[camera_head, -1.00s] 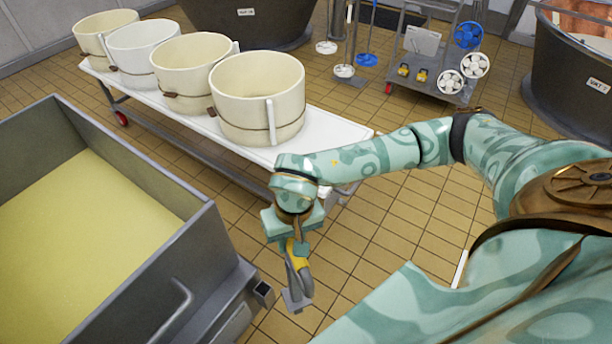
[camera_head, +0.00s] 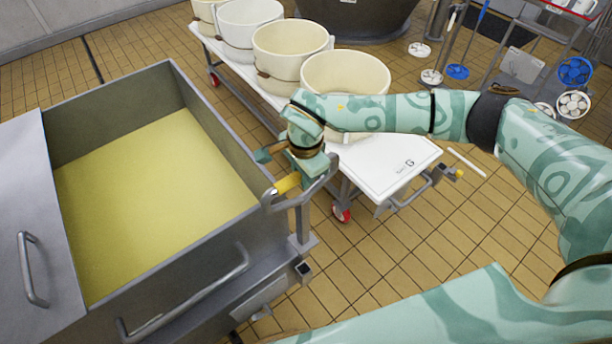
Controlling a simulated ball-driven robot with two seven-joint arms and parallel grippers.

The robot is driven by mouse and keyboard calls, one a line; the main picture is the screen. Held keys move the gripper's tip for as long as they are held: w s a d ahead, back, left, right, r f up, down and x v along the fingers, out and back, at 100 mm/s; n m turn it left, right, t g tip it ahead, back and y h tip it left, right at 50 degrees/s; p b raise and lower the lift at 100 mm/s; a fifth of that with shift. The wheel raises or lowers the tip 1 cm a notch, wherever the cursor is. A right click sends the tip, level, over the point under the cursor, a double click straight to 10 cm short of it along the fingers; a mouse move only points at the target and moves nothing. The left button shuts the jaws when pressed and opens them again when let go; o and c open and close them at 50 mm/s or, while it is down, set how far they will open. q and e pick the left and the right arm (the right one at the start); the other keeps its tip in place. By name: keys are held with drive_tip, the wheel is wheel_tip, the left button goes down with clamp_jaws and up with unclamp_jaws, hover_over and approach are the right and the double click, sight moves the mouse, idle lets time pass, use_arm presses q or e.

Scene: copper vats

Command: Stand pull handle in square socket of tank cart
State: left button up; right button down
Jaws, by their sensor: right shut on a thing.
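The tank cart (camera_head: 225,262) is a grey metal tub with pale yellow contents at the left. Its square socket (camera_head: 303,269) is a small dark opening at the near right corner, and nothing stands in it. My right gripper (camera_head: 287,184) is shut on the grey pull handle (camera_head: 302,215), near its top. The handle is held roughly upright, with its stem and foot plate pointing down. In the picture the foot is just above the socket and seems apart from it; its height is hard to judge. My left gripper is out of view.
A white table (camera_head: 385,165) on red wheels carries several cream tubs (camera_head: 345,78) behind my right arm. A grey trolley (camera_head: 530,65) stands at the back right. Tiled floor (camera_head: 400,235) is free right of the cart.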

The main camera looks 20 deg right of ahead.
sight(302, 197)
drive_tip(key=shift+f+b, duration=1.1)
drive_tip(key=shift+f, duration=0.35)
drive_tip(key=shift+f+b, duration=2.45)
drive_tip(key=shift+f, duration=0.9)
drive_tip(key=shift+f+b, duration=2.5)
drive_tip(key=shift+f, duration=1.1)
drive_tip(key=shift+f+b, duration=0.6)
drive_tip(key=shift+f, duration=0.25)
drive_tip(key=shift+f+b, duration=2.4)
drive_tip(key=shift+f, duration=1.4)
